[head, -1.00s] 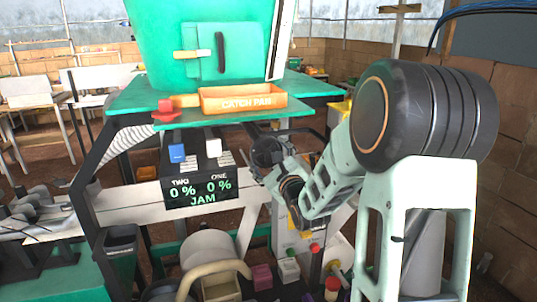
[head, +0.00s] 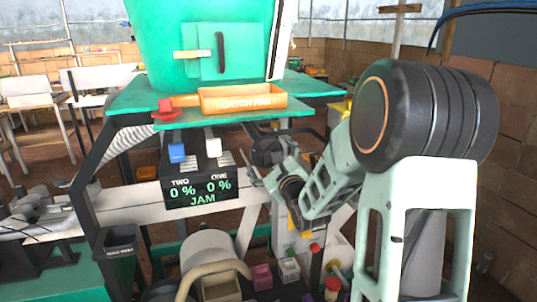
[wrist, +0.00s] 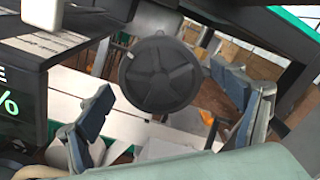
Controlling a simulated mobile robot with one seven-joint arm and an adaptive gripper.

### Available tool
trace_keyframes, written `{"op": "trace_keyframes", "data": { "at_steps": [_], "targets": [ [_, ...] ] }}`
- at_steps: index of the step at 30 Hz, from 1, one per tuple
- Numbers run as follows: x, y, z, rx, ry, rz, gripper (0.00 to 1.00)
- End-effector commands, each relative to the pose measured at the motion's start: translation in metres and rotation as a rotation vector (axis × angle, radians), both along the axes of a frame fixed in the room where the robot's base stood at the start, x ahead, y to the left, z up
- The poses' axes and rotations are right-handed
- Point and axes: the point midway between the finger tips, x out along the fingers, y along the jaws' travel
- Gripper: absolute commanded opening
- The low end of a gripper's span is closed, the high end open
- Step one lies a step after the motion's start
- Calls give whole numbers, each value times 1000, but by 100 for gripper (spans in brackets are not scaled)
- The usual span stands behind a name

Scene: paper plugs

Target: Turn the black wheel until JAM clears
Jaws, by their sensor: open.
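The black wheel (head: 267,151) is on the right side of the machine, beside the display box. The wrist view shows it face on as a round spoked disc (wrist: 160,75). My gripper (head: 268,172) is open and close to the wheel, partly overlapping it in the head view. In the wrist view its two padded fingers (wrist: 165,118) stand wide apart, with the wheel ahead between them and seemingly untouched; the exact gap is unclear. The display (head: 200,189) reads TWO 0 %, ONE 0 % and JAM in green.
An orange catch pan (head: 243,99) sits on the green shelf above. A blue block (head: 177,152) and a white block (head: 213,147) are on top of the display box. Dark frame bars run close to the wheel in the wrist view. Bins and small boxes stand below.

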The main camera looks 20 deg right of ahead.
Motion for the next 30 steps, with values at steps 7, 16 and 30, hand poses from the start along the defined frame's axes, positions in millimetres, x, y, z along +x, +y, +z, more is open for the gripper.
{"op": "trace_keyframes", "data": {
  "at_steps": [7,16,30],
  "targets": [
    [-9,-1,1,-1,-1,-1,87],
    [-30,-2,1,0,-1,-1,87],
    [-40,-2,0,0,0,0,87]
  ]
}}
